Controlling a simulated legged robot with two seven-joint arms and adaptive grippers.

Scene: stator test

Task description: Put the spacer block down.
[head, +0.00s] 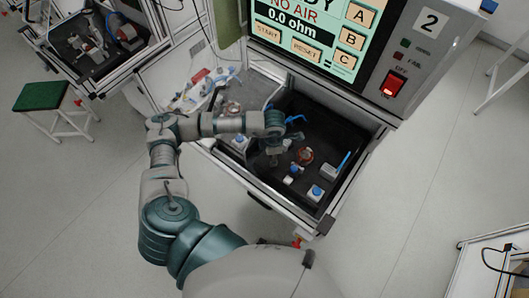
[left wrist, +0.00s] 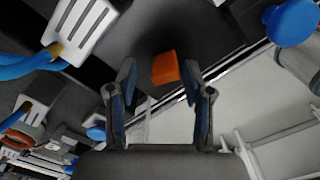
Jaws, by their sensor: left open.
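An orange block (left wrist: 165,68), which I take for the spacer block, shows in the left wrist view against the dark tray floor, near a pale edge. My left gripper (left wrist: 158,80) is open, its two fingers on either side of the block with a visible gap at each side. Whether the block rests on the floor is hard to tell. In the head view my left gripper (head: 275,153) is over the dark tray (head: 262,175) of the test station; I cannot make out the block there. My right gripper is not in view.
A copper-coloured stator (head: 304,156) sits in the tray to the right of the gripper. A blue-topped box (head: 316,192) and a grey block (head: 329,172) stand nearby. The tester panel (head: 330,35) reads "NO AIR" and "0.0 ohm". A green stool (head: 41,96) stands at the left.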

